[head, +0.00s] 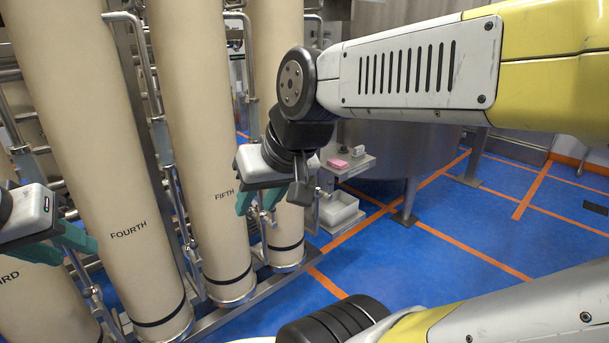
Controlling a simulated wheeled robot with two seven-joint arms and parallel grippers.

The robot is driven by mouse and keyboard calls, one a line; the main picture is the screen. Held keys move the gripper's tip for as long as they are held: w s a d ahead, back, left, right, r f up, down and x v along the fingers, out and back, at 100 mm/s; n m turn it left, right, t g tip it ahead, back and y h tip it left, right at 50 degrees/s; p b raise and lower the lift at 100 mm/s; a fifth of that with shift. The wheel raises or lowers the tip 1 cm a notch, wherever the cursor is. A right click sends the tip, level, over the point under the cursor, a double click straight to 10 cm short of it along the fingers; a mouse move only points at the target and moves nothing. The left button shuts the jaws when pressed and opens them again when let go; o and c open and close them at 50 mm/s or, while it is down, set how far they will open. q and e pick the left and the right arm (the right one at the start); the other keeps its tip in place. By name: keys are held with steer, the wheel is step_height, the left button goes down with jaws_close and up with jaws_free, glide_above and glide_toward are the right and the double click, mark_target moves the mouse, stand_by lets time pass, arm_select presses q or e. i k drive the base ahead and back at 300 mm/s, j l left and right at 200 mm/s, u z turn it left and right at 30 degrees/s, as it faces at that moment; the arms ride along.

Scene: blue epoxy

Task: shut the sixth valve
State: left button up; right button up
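Tall beige columns stand in a row at the left, lettered FOURTH (128,229) and FIFTH (224,194). The column to the right of FIFTH (287,240) has its lettering hidden behind my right gripper. My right gripper (258,203) has its two teal fingers apart, in front of the pipework between FIFTH and that column. A small valve with a reddish part (263,214) shows between or just behind the fingers; contact cannot be told.
Steel pipes (150,85) run between the columns. A white bin (339,208) and a small shelf with a pink item (337,163) stand right of the columns. A large steel vessel (400,150) is behind my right arm. Blue floor (440,262) with orange lines is clear at the right.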

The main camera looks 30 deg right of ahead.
mark_target(327, 195)
steer(key=i+l+z, duration=0.1)
steer(key=i+l, duration=0.25)
steer(key=i, duration=0.15)
steer(key=i+l+z, duration=0.15)
steer(key=i, duration=0.4)
steer(key=l, duration=0.1)
